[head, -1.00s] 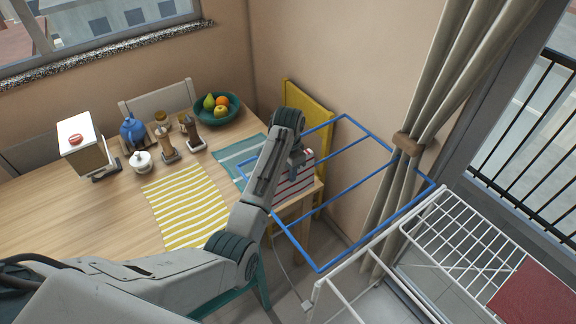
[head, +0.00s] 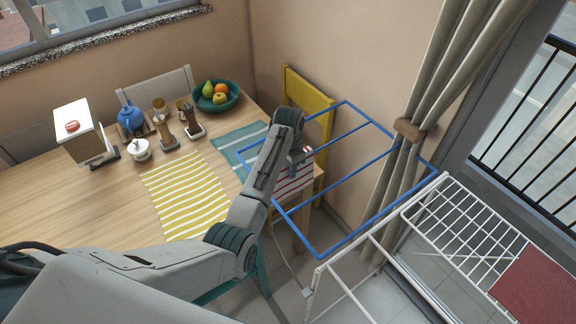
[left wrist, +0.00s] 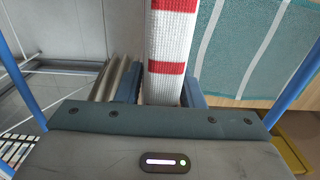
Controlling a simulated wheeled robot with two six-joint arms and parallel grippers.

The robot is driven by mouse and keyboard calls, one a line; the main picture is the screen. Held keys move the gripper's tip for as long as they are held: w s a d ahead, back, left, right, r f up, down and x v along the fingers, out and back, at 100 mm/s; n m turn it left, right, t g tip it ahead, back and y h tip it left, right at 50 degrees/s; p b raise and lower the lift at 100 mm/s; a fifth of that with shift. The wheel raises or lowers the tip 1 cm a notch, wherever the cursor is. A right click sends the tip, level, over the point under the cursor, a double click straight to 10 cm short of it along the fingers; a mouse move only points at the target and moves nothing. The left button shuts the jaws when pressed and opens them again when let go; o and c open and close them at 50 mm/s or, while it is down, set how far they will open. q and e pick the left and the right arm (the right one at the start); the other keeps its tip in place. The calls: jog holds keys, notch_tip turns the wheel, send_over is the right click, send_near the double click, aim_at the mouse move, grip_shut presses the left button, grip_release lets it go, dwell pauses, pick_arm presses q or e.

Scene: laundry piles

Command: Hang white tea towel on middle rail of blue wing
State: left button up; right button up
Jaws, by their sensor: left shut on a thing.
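The white tea towel with red stripes (head: 293,177) hangs from my left gripper (head: 297,158), near the table corner. In the left wrist view the towel (left wrist: 167,50) runs up from between the jaws, which are shut on it. The blue wing (head: 383,212) is an open frame with several rails, to the right of the table. In the head view the gripper and towel overlap the wing's left part; I cannot tell whether they touch it. My forearm hides part of the frame. My right gripper is not in view.
The wooden table (head: 80,205) holds a yellow striped mat (head: 185,195), a teal striped cloth (head: 235,147) and a fruit bowl (head: 216,97). A yellow chair (head: 308,95) stands behind the wing. A white rack (head: 440,225) with a dark red cloth (head: 535,287) and a curtain (head: 440,100) are at right.

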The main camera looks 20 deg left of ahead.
pick_arm(q)
jog(key=o, duration=1.1)
jog(key=shift+r+b, duration=0.3)
jog(key=shift+r, duration=0.3)
notch_tip(320, 180, up, 7)
jog(key=shift+f+b, duration=0.1)
jog(key=shift+b, duration=1.05)
jog(key=shift+d+r+p, duration=0.1)
jog(key=shift+r+p, duration=1.25)
jog(key=shift+r, duration=0.1)
